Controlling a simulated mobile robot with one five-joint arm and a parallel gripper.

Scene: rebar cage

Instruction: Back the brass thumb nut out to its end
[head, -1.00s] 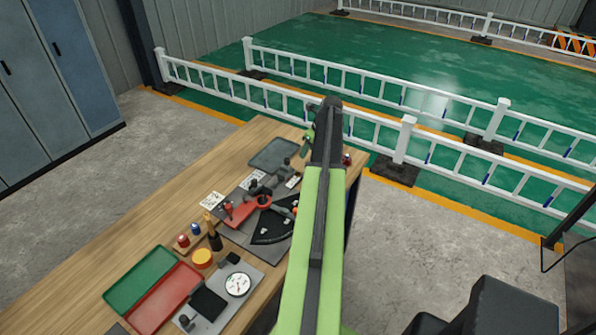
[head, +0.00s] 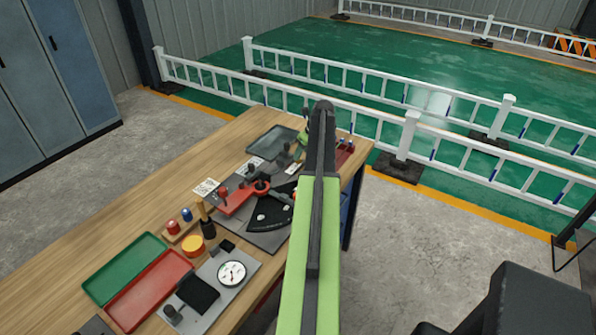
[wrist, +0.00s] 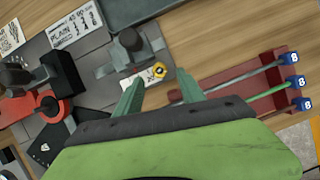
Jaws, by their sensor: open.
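The brass thumb nut (wrist: 159,72) shows in the wrist view as a small yellow ring with a dark centre. It is at the right of a grey fixture with a dark round knob (wrist: 130,40), above a white label (wrist: 150,80). My gripper (wrist: 161,79) is open and empty, its two teal fingers spread either side of the nut's line, tips a little below it in the picture. I cannot tell their height over it. In the head view my arm hides the nut and most of the gripper.
A red tray (wrist: 235,100) with rods ending in blue cubes (wrist: 291,58) lies right of the gripper. A red clamp-like part (wrist: 25,108) and a black block (wrist: 65,73) are at left. A dial gauge (head: 232,273) and green tray (head: 125,268) stand nearer on the bench.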

